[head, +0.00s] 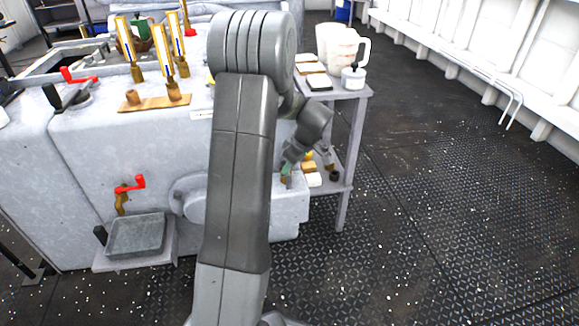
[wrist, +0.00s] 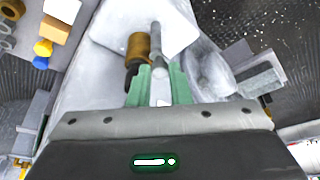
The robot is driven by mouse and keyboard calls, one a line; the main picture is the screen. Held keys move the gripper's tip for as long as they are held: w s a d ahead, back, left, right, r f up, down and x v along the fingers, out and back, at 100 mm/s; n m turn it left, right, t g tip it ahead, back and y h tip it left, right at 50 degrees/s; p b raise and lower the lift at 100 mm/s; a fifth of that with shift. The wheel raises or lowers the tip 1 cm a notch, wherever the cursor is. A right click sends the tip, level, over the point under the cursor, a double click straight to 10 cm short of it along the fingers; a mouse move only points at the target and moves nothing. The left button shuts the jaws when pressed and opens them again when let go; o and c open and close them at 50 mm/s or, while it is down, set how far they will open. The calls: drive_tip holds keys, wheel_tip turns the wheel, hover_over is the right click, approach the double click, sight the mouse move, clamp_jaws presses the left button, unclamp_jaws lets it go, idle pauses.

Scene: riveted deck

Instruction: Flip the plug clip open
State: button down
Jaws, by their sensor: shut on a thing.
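My gripper (wrist: 159,84) has green fingers and is shut on a slim pale grey bar, which I take to be the plug clip (wrist: 156,45). The bar runs away from between the fingertips, over a grey metal surface. A brass cylinder (wrist: 138,48) with a dark end stands just left of it, close to the left finger. In the head view my gripper (head: 287,167) is low at the right end of the grey machine, partly behind my arm. The clip is too small to make out there.
The grey machine (head: 130,150) carries brass-based sight tubes (head: 165,45), red-handled valves (head: 130,186) and a tray (head: 136,235). A side table (head: 350,92) holding a white jug (head: 340,45) stands close right of my gripper. The patterned floor (head: 440,200) at right is clear.

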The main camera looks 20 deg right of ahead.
drive_tip(key=c, duration=1.3)
unclamp_jaws()
drive_tip(key=shift+c, duration=0.2)
